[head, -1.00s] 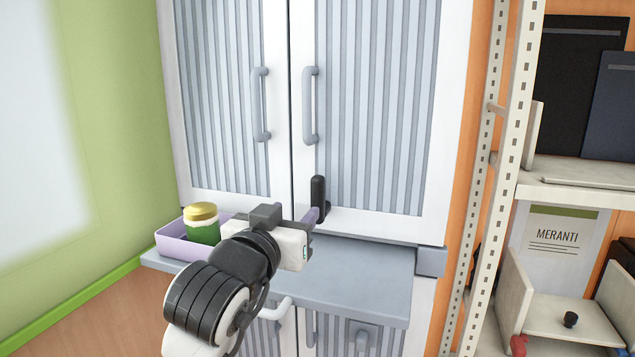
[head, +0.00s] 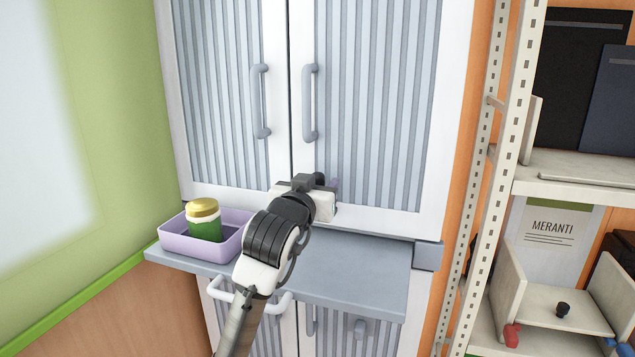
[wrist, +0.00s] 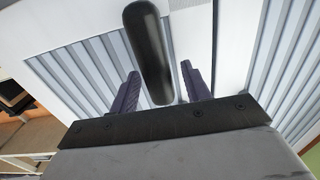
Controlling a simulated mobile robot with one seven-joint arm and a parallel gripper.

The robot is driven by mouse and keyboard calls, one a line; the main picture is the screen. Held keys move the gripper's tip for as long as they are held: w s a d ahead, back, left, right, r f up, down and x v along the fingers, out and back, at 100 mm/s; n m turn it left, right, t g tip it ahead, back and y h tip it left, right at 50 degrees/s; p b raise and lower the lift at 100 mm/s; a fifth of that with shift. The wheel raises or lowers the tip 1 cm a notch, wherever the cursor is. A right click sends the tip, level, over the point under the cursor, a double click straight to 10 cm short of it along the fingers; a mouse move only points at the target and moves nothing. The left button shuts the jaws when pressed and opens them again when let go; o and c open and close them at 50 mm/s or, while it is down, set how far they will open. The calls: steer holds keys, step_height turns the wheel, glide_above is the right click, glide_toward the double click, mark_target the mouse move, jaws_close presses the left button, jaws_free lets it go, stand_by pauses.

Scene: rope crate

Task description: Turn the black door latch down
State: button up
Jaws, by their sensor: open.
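The black door latch (wrist: 148,45) is a rounded black bar on the white frame of the right cabinet door. In the head view, most of it is hidden behind my gripper (head: 326,187), and only a small dark part shows above. In the wrist view, my gripper (wrist: 160,72) is open, with one purple finger on each side of the latch's free end. A gap shows between the latch and each finger there. Whether the fingers touch it further in, I cannot tell.
A grey ledge (head: 350,275) juts out below the doors. On its left stands a lilac tray (head: 177,243) holding a green jar (head: 205,222) with a gold lid. Grey door handles (head: 309,105) are above the gripper. A shelf rack (head: 500,190) stands at the right.

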jaws_close()
stand_by(0.3)
